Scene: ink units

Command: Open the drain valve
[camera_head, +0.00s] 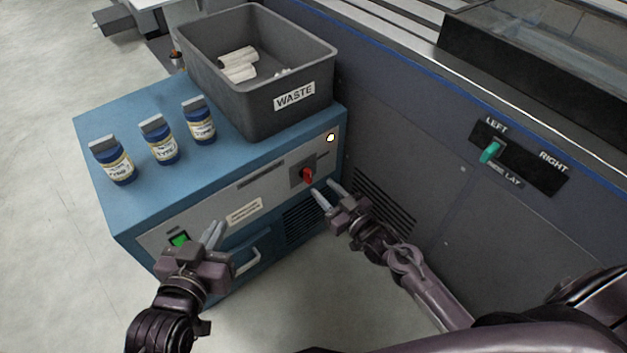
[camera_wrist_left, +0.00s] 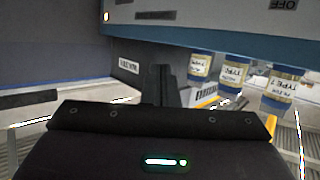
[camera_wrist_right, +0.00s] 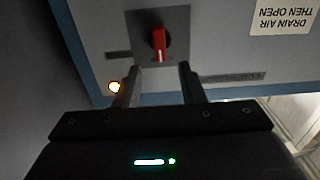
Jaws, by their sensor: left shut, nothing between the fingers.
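The drain valve, a small red handle (camera_head: 307,175) on a dark square plate, sits on the front panel of the blue cabinet (camera_head: 147,199). In the right wrist view the red handle (camera_wrist_right: 159,42) stands upright in the picture, just beyond the fingertips. My right gripper (camera_head: 327,190) is open, its fingers apart and pointing at the valve, slightly below and right of it. Nothing shows between its fingers. My left gripper (camera_head: 215,231) is shut and empty, in front of the panel's left part near a green-lit switch (camera_head: 180,241).
A label (camera_wrist_right: 284,16) reads "DRAIN AIR THEN OPEN". A lit lamp (camera_head: 330,138) is above right of the valve. A grey WASTE bin (camera_head: 293,118) and three blue bottles (camera_head: 163,147) stand on top. A dark machine wall (camera_head: 400,150) bounds the right. A handle (camera_head: 244,263) is below.

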